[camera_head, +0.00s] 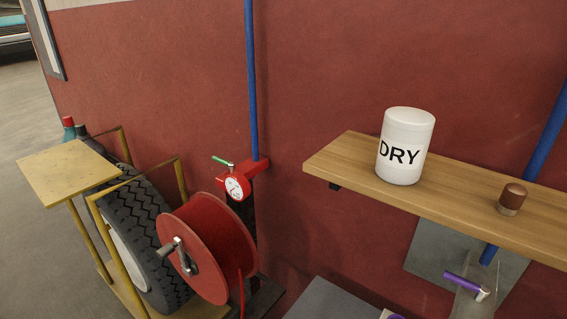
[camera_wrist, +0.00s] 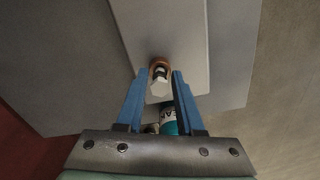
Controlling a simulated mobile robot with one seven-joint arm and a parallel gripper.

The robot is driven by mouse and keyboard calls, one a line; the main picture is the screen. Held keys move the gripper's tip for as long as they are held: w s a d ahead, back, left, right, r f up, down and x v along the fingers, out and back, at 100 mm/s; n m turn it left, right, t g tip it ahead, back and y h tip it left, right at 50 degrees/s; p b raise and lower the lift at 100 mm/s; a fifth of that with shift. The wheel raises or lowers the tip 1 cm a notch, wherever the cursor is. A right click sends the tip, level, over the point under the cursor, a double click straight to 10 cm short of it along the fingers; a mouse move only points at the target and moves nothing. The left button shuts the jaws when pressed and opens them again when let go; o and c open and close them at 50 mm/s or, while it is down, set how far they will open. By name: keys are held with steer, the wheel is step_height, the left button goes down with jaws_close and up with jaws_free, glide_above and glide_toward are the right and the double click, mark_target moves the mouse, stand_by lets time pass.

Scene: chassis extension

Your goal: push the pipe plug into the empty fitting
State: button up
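In the wrist view my gripper (camera_wrist: 160,72) has two blue fingers spread apart. Between and just beyond the fingertips is a small round part with a copper-orange ring, a dark middle and a pale, faceted end (camera_wrist: 159,88). I cannot tell whether this is the pipe plug, the fitting or both together. Narrow gaps seem to show on both sides of it, so the fingers do not look closed on it. My gripper is not in the head view. No pipe plug or empty fitting can be clearly made out there.
A wooden shelf (camera_head: 340,160) holds a white DRY canister (camera_head: 405,146) and a brown-capped cylinder (camera_head: 512,198). A purple-handled valve (camera_head: 468,285) is below. A red hose reel (camera_head: 208,247) and tyre (camera_head: 140,235) stand left. A teal bottle (camera_wrist: 168,122) shows between my fingers.

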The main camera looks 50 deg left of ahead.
steer(key=shift+o, duration=1.1)
steer(key=shift+r, duration=0.15)
step_height(320, 180, up, 13)
